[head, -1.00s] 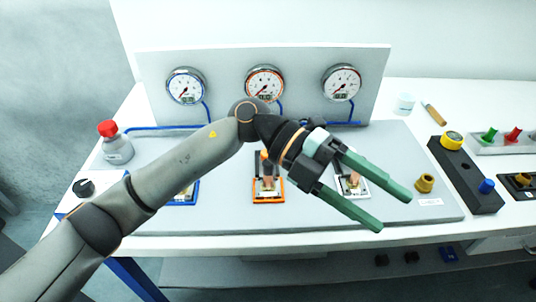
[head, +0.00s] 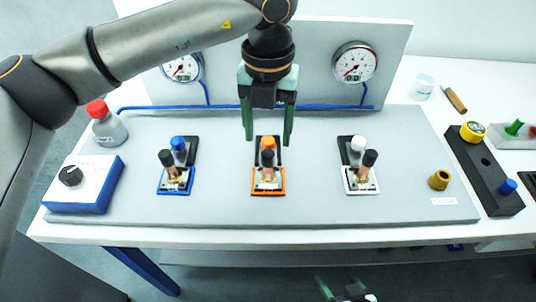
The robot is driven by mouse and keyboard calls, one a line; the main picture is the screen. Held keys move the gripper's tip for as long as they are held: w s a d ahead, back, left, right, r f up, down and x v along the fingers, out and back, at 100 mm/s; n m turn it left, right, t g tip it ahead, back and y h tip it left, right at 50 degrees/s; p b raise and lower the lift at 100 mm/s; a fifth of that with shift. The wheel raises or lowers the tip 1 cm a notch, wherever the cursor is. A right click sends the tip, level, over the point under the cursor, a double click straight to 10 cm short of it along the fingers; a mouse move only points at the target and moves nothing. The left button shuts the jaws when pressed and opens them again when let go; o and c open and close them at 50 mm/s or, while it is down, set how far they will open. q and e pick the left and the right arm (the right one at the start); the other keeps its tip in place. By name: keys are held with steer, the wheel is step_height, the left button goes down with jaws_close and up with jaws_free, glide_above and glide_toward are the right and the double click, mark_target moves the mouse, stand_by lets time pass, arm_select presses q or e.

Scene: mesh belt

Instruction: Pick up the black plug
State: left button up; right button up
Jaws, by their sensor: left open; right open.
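My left gripper (head: 268,141) is open, fingers pointing down, above the middle orange-framed station (head: 268,188). Its fingertips appear on either side of an orange cap (head: 268,142); I cannot tell the height gap. Black-topped pieces with copper-coloured stems stand at the blue (head: 167,157), orange (head: 267,158) and white (head: 370,158) stations. I cannot tell whether any of them is the black plug. My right gripper (head: 339,284) is open and empty at the bottom edge, below the table front.
A black block (head: 488,178) with yellow and blue pieces stands right, near a brass-coloured piece (head: 439,180). A gauge panel (head: 313,60) stands behind; its middle gauge is hidden.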

mark_target(268, 153)
arm_select(q)
steer(key=shift+w+f+p, duration=0.15)
steer(key=shift+f+p, duration=0.5)
steer(key=shift+f, duration=2.95)
jaws_close()
